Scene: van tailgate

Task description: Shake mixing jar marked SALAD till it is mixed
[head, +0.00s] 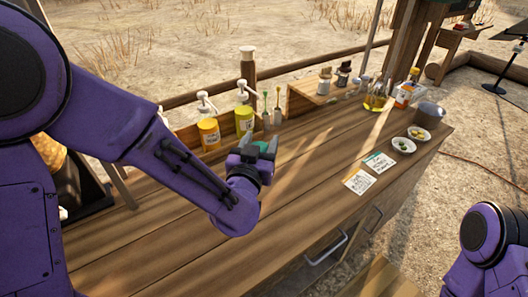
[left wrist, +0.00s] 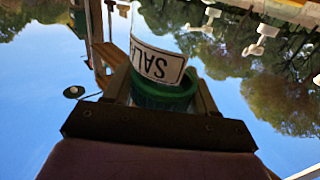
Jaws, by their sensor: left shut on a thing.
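The mixing jar (left wrist: 158,64) shows in the left wrist view with a white label, upside down in the picture, of which "SALA" can be read. A green band or lid (left wrist: 163,95) is at its end nearest my gripper. My left gripper (head: 262,151) is shut on the jar, with one finger on each side of the green part. In the head view the held jar is mostly hidden by the gripper; a bit of green shows above the wooden counter (head: 190,245). The jar's contents cannot be seen. My right arm shows at the lower right, but its gripper is out of view.
An orange-yellow pump bottle (head: 209,134) and a yellow pump bottle (head: 244,121) stand behind my left gripper. A tall brown mill (head: 247,66) is behind them. Two cards (head: 359,181) and small bowls (head: 402,145) lie to the right. The counter's front is clear.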

